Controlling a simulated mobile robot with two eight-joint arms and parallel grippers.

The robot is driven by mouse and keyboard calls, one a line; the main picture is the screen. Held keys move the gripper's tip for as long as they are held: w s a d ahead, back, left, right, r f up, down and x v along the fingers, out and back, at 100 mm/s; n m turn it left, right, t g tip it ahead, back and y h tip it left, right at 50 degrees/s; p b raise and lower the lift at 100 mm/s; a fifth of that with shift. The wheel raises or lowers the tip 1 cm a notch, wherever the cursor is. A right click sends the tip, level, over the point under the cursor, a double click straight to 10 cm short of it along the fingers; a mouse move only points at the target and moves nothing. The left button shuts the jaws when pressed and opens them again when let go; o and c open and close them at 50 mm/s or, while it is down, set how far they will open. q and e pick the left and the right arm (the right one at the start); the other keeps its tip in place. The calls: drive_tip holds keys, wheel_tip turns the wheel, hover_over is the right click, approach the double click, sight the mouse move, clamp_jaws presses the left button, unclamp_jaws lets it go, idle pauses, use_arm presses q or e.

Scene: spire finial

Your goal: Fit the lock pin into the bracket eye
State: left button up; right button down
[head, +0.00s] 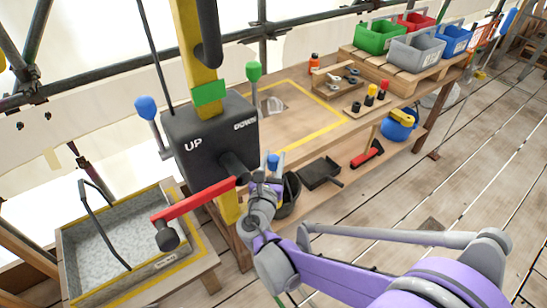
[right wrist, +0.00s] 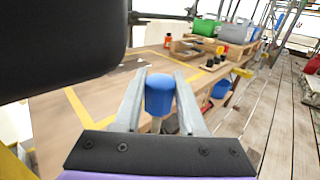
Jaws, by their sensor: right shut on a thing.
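My right gripper (head: 266,184) is shut on a blue-headed pin, which I take to be the lock pin (head: 273,161). In the right wrist view the pin's blue head (right wrist: 159,95) sits between the two grey fingers, with a short pale shaft below it. The gripper is just right of the black control box (head: 208,135) and the yellow mast, in front of the workbench. I cannot make out the bracket eye in either view. My left gripper is not in view.
A red crank handle (head: 195,199) sticks out from the black box. A grey tray (head: 118,248) stands at left. The workbench (head: 300,105) has a yellow-marked area. A black bucket (head: 290,196) is close behind my gripper.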

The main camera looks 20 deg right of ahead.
sight(273, 173)
drive_tip(key=shift+f+b, duration=1.6)
drive_tip(key=shift+f, duration=0.75)
wheel_tip(273, 173, down, 6)
drive_tip(key=b, duration=0.4)
idle(1.5)
drive_tip(key=shift+c, duration=2)
unclamp_jaws()
drive_tip(key=shift+f, duration=0.1)
drive_tip(key=v, duration=1)
drive_tip(key=shift+s+a, duration=0.2)
drive_tip(key=shift+s, duration=0.15)
